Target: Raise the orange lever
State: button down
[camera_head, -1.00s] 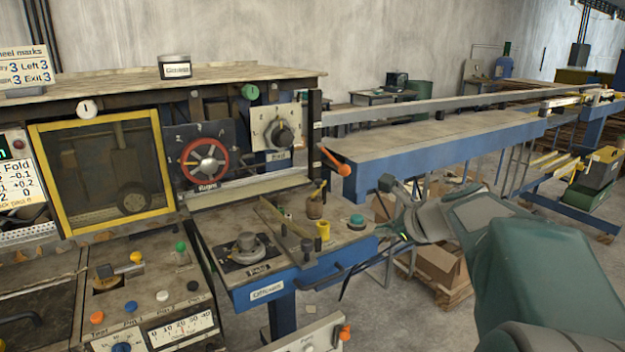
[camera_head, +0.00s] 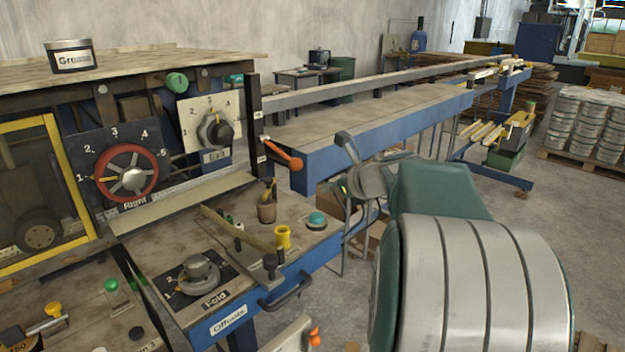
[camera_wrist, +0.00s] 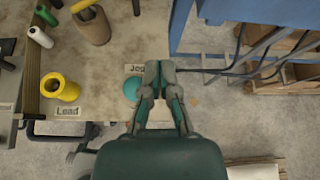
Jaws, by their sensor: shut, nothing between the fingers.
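The orange lever (camera_head: 282,154) sticks out from the dark post at the machine's right end. Its orange handle slants down to the right, with the knob at the lower end. My gripper (camera_head: 344,188) is to the right of the lever and a little lower in the picture, apart from it. In the wrist view my gripper (camera_wrist: 160,70) is shut and empty, above the bench corner by the teal button (camera_wrist: 133,89). I cannot make out the lever in the wrist view.
The bench top (camera_head: 215,238) carries a yellow cup (camera_head: 283,237), a brown pot (camera_head: 267,208) and the teal button. A blue-sided long table (camera_head: 345,160) stands behind the lever. Another small orange knob (camera_head: 314,337) is low at the front. Open floor lies to the right.

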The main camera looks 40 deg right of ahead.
jog(key=x, duration=0.8)
jog(key=shift+f, duration=0.1)
jog(key=r, duration=0.1)
jog(key=w+r, duration=0.1)
jog(key=shift+a+r, duration=0.2)
jog(key=shift+r, duration=0.7)
jog(key=shift+r, duration=0.1)
jog(key=shift+s+r+g, duration=0.1)
jog(key=shift+r+g, duration=0.15)
jog(key=shift+g, duration=0.05)
